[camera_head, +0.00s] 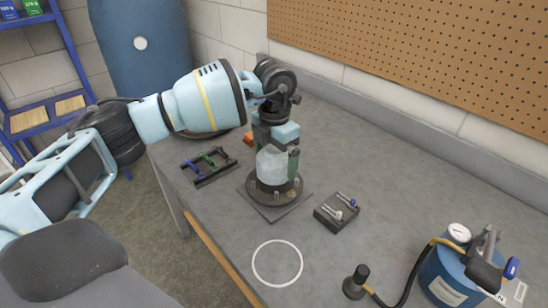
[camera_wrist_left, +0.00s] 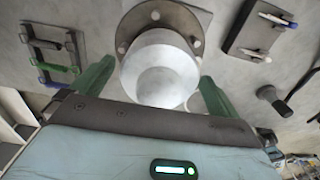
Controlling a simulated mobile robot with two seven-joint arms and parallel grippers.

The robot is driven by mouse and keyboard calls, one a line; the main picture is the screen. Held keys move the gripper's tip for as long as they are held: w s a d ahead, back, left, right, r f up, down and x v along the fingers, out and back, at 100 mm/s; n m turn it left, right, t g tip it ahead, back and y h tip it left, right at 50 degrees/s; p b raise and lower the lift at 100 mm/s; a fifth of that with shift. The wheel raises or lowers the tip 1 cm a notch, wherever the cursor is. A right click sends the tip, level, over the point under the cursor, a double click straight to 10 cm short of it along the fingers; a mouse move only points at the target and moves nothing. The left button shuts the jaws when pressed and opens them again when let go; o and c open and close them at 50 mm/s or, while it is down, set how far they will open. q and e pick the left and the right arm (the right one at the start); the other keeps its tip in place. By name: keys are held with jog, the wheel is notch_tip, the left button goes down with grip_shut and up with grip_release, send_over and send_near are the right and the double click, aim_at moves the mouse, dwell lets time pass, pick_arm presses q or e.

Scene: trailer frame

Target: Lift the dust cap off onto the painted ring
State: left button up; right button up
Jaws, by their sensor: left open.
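The dust cap (camera_head: 271,166) is a pale grey, rounded cylinder standing upright on a dark round flange (camera_head: 262,199) with bolts around its rim. My left gripper (camera_head: 277,158) is over the cap from above, with green fingers. In the left wrist view the cap (camera_wrist_left: 160,72) sits between the two spread fingers of the left gripper (camera_wrist_left: 154,80), with a gap visible on the right side; contact on the left is unclear. The painted ring (camera_head: 253,262) is a thin white circle on the grey bench in front of the flange, and it is empty. My right gripper is not in view.
A dark block with two pins (camera_head: 336,213) stands right of the flange. A rack with coloured handles (camera_head: 210,166) lies to the left. A black nozzle (camera_head: 354,284) on a hose and a blue tank (camera_head: 447,284) stand at the front right. Bench around the ring is clear.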

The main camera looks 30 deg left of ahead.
pick_arm(q)
jog(key=shift+f, duration=1.05)
jog(key=c, duration=0.9)
jog(key=shift+c, duration=0.2)
jog(key=shift+r, duration=0.15)
jog(key=shift+r, duration=0.55)
notch_tip(320, 180, up, 2)
jog(key=shift+r, duration=0.15)
jog(key=s+d+r, duration=0.1)
jog(key=s+d, duration=1)
jog(key=shift+d+r+b, duration=0.15)
jog(key=shift+d+b, duration=0.15)
jog(key=shift+b, duration=0.05)
